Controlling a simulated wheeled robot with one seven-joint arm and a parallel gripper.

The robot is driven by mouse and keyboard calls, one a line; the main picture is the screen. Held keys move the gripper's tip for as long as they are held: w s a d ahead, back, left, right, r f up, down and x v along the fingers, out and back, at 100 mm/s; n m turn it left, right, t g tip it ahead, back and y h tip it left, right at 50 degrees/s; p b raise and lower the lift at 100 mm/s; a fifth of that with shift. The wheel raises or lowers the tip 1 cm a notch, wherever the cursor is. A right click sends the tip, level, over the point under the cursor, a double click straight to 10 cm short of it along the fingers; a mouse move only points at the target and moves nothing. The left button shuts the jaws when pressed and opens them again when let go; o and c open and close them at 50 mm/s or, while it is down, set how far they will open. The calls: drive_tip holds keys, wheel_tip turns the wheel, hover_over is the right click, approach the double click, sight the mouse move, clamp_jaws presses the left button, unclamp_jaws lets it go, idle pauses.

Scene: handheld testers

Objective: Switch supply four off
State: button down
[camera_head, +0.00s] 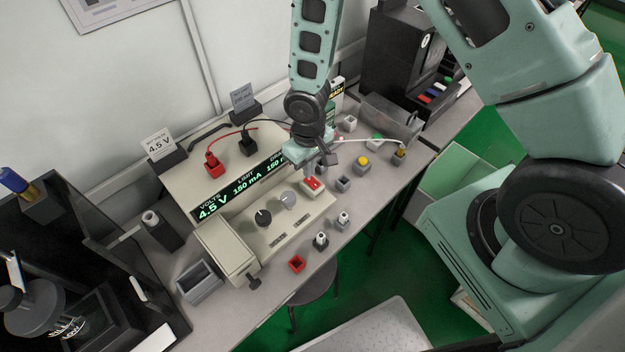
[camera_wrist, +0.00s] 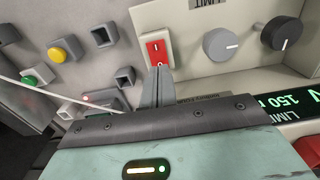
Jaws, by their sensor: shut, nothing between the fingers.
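The beige bench supply (camera_head: 215,165) stands on the bench with its display lit, reading 4.5 V and 150 mA. Its red rocker switch (camera_head: 312,184) sits in a white frame at the right end of the sloped front panel. The switch also shows in the wrist view (camera_wrist: 157,50), with white marks on it. My gripper (camera_head: 326,160) is over that end of the panel, its fingers together and empty. In the wrist view the fingertips (camera_wrist: 160,72) lie right at the switch's near edge; I cannot tell whether they touch it.
A dark knob (camera_head: 263,217) and a grey knob (camera_head: 289,199) are beside the switch. Red (camera_head: 213,166) and black (camera_head: 248,144) plugs stand on top of the supply. Several small blocks, one with a yellow button (camera_head: 362,162), crowd the bench to the right. A grey open box (camera_head: 200,283) is at front left.

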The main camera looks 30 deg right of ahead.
drive_tip(key=shift+f+b, duration=0.75)
drive_tip(key=shift+f, duration=0.15)
idle(0.6)
drive_tip(key=shift+r+p, duration=2.75)
drive_tip(key=shift+r, duration=0.8)
